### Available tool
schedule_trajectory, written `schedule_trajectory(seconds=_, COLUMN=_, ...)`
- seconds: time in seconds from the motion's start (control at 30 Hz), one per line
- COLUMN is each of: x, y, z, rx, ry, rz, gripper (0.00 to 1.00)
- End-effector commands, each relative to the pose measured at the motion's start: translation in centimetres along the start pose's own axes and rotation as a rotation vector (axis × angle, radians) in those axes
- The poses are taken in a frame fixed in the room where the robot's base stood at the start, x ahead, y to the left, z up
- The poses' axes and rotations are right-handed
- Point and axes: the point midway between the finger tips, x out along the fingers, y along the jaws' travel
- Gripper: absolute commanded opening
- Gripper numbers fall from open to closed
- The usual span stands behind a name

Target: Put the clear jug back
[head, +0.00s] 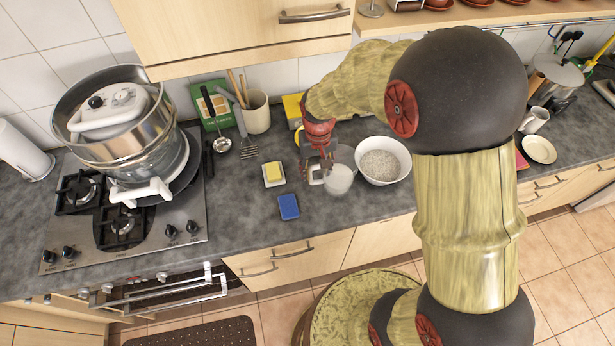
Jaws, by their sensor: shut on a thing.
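The clear jug (339,181) is a small see-through vessel with a whitish look, on or just above the grey worktop left of a white bowl. Its handle is on its left side. My gripper (325,168) reaches down from above, with its fingers shut at the jug's handle side. The fingers hide part of the handle and rim. I cannot tell whether the jug's base touches the worktop.
The white bowl (397,174) with pale contents stands close to the right. A blue sponge (289,207) and a dish with a yellow block (274,173) lie to the left. A utensil pot (257,115) stands behind. The hob (185,215) with stacked pots is far left.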

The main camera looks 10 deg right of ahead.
Motion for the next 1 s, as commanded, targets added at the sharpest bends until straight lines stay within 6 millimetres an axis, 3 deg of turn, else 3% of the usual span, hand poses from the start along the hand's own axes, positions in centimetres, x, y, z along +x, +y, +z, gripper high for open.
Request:
schedule_trajectory(seconds=0.03, x=1.2, y=-0.3, z=-0.5, rx=-0.001, ry=-0.007, rz=0.001, gripper=0.00)
schedule_trajectory(seconds=0.23, x=3.9, y=-1.5, z=-2.5, rx=0.000, ry=-0.004, rz=0.000, gripper=0.00)
schedule_trajectory(seconds=0.53, x=5.4, y=-2.1, z=-3.6, rx=0.001, ry=-0.004, rz=0.000, gripper=0.00)
schedule_trajectory(seconds=0.73, x=8.0, y=-2.0, z=-3.5, rx=0.002, ry=-0.004, rz=0.000, gripper=0.00)
schedule_trajectory(seconds=1.0, x=8.3, y=-2.0, z=-3.6, rx=0.002, ry=-0.001, rz=0.000, gripper=0.00)
